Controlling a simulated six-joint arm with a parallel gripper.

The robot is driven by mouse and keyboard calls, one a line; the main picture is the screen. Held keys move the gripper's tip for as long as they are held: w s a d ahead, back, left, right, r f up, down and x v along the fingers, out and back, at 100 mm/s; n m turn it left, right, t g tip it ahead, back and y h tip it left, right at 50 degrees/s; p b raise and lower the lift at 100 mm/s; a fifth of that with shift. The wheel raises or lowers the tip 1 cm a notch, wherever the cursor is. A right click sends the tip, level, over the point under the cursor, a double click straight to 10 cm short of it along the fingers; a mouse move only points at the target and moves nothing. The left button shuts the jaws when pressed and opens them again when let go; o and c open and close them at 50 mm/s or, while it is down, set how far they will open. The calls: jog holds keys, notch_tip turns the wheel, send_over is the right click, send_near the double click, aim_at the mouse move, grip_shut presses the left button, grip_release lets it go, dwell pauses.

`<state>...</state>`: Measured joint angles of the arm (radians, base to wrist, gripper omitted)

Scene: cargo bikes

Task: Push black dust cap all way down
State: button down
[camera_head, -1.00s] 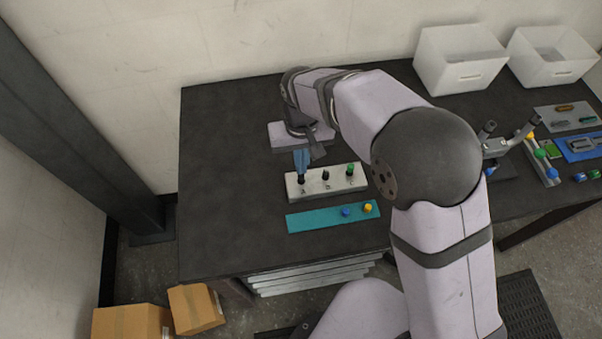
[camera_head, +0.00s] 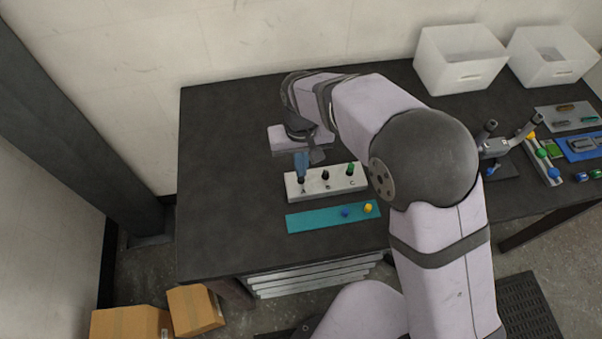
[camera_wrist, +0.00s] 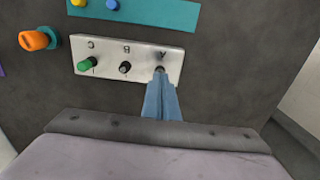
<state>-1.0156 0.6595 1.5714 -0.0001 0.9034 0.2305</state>
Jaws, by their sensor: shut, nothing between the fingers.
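A white block (camera_head: 318,190) lettered A, B and C lies on the dark table; it also shows in the wrist view (camera_wrist: 108,59). The black dust cap (camera_head: 301,181) is at A, mostly under my blue fingertips; its dark top edge shows in the wrist view (camera_wrist: 159,69). My gripper (camera_head: 301,174) is shut with nothing between its fingers. Its tips (camera_wrist: 160,78) are right over the cap and look to be touching it. How far down the cap sits is hidden. A dark post or cap (camera_head: 326,175) stands at B, and a green cap (camera_head: 350,169) at C.
A teal strip (camera_head: 310,220) with a blue cap (camera_head: 345,212) and a yellow cap (camera_head: 368,207) lies in front of the block. An orange piece (camera_wrist: 37,39) is beyond the C end. The table left of the block is clear. White bins (camera_head: 460,70) stand at the back right.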

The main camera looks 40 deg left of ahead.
jog(key=shift+s+d+f, duration=0.2)
jog(key=shift+f, duration=0.15)
jog(key=shift+w+a+r+p, duration=0.15)
jog(key=shift+r+p, duration=0.75)
jog(key=shift+r, duration=0.15)
jog(key=shift+r+p, duration=1.6)
jog(key=shift+r, duration=0.55)
jog(key=shift+a, duration=0.1)
